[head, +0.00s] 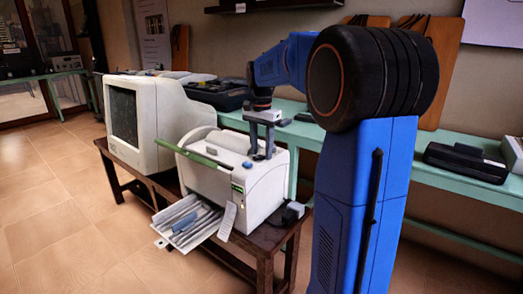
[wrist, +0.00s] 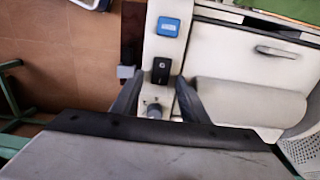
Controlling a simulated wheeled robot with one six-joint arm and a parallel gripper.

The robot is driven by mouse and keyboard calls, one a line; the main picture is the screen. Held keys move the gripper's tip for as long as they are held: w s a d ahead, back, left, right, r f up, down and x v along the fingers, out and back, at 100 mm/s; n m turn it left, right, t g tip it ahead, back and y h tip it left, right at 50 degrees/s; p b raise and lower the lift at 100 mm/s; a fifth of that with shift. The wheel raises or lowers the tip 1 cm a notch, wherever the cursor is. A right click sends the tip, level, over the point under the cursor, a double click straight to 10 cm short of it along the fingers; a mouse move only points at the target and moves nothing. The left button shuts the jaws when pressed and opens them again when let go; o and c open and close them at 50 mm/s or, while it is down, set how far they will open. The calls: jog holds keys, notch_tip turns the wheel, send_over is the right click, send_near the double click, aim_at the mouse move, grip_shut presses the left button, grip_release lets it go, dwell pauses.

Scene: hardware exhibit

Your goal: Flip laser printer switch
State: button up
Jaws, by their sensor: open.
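The laser printer (head: 262,192) is a white machine on a low brown table, and its top panel (wrist: 212,60) fills much of the wrist view. On a narrow strip of this panel is a black rocker switch (wrist: 161,71) with a small light mark. A blue button (wrist: 168,27) lies beyond it and a grey round knob (wrist: 154,110) nearer to me. My gripper (head: 260,157) points down over the printer's top. In the wrist view its two dark fingers (wrist: 157,88) are apart, on either side of the strip near the switch and knob. Nothing is between them except the panel below. Contact cannot be told.
A white CRT monitor (head: 152,122) stands left of the printer on the brown table (head: 120,160). A paper tray (head: 188,222) juts out in front. A green bench (head: 440,178) with devices runs behind. The tiled floor (head: 60,200) at left is clear.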

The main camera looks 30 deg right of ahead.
jog(key=shift+f, duration=0.15)
jog(key=shift+c, duration=0.3)
grip_shut()
jog(key=shift+s+a+h, duration=0.1)
jog(key=shift+a+h, duration=0.15)
jog(key=shift+h, duration=0.25)
jog(key=shift+s+a+t+h, duration=0.15)
jog(key=shift+t+h, duration=0.25)
jog(key=shift+h, duration=0.45)
jog(key=shift+a+t+h, duration=0.2)
jog(key=shift+t+h, duration=0.2)
jog(key=shift+h, duration=0.45)
